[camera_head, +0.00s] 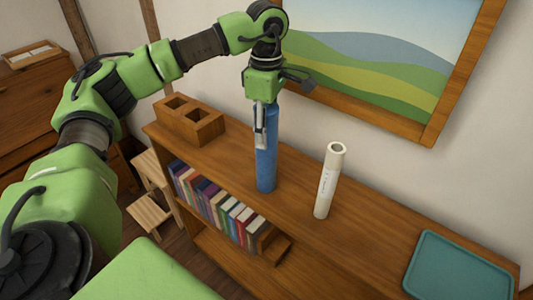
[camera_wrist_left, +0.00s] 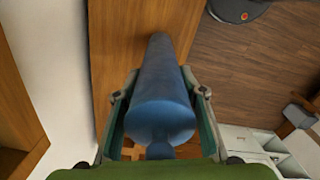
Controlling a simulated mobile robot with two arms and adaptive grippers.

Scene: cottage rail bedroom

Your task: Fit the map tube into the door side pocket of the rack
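A white tube with a small label (camera_head: 328,180) stands apart to the right. The pictures do not settle which one is the map tube. The wooden rack (camera_head: 210,132) with two square pockets stands left of the blue tube. My right gripper is not in view.
The bookcase top (camera_head: 305,205) is clear between the tubes and a teal tray (camera_head: 455,270) at the right. Books (camera_head: 215,205) fill the shelf below. A framed landscape (camera_head: 385,60) hangs on the wall close behind. A wooden stool (camera_head: 150,212) stands left.

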